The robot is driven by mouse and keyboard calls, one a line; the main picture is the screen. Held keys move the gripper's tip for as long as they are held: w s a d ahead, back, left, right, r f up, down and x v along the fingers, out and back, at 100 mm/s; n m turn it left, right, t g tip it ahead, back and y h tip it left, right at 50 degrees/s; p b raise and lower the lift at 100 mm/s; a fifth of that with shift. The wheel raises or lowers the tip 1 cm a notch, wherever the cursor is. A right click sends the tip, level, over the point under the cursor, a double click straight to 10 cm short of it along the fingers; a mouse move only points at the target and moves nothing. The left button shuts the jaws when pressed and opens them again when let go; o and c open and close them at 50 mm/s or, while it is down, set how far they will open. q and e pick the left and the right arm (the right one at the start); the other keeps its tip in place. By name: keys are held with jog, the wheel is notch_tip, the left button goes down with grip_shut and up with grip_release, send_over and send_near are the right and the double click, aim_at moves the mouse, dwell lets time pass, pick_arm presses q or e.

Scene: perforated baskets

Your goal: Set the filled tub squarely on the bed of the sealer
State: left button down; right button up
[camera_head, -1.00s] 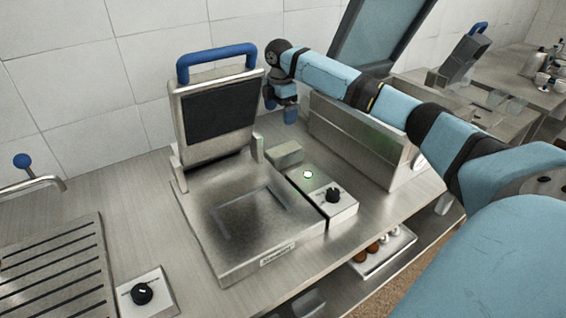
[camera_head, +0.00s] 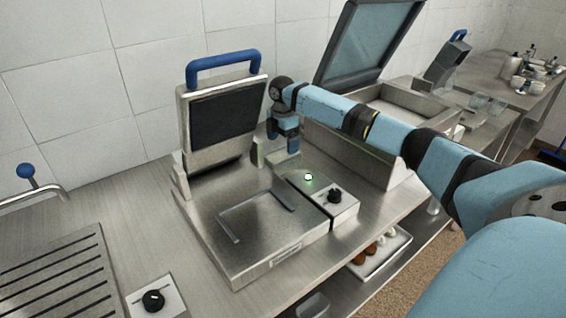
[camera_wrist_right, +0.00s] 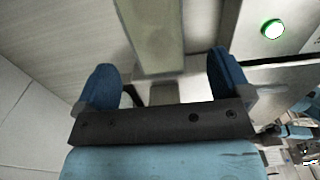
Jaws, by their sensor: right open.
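The sealer stands on the steel counter with its lid (camera_head: 222,118) raised and a blue handle (camera_head: 222,62) on top. Its flat steel bed (camera_head: 250,232) is bare, with a raised corner frame (camera_head: 258,210) on it. I see no tub in either view. My right gripper (camera_head: 285,140) is open, just right of the raised lid and above the back of the control strip. Its two blue fingers (camera_wrist_right: 165,85) are apart in the right wrist view, with a pale bar (camera_wrist_right: 150,35) showing beyond the space between them. My left gripper is not in view.
A control box (camera_head: 335,200) with a lit green button (camera_head: 308,176) and a black knob adjoins the bed. A larger steel machine with a raised glass lid (camera_head: 365,40) stands behind my right arm. A slotted drainer (camera_head: 60,270) and a knob plate (camera_head: 153,300) lie left.

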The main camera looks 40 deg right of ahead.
aim_at(282, 154)
jog(key=shift+w+f, duration=0.2)
jog(key=shift+f, duration=2.95)
jog(key=shift+c, duration=0.4)
jog(key=shift+r, duration=0.1)
jog(key=c, duration=1.2)
jog(key=shift+o, duration=0.2)
notch_tip(282, 154, up, 20)
jog(key=p, duration=0.1)
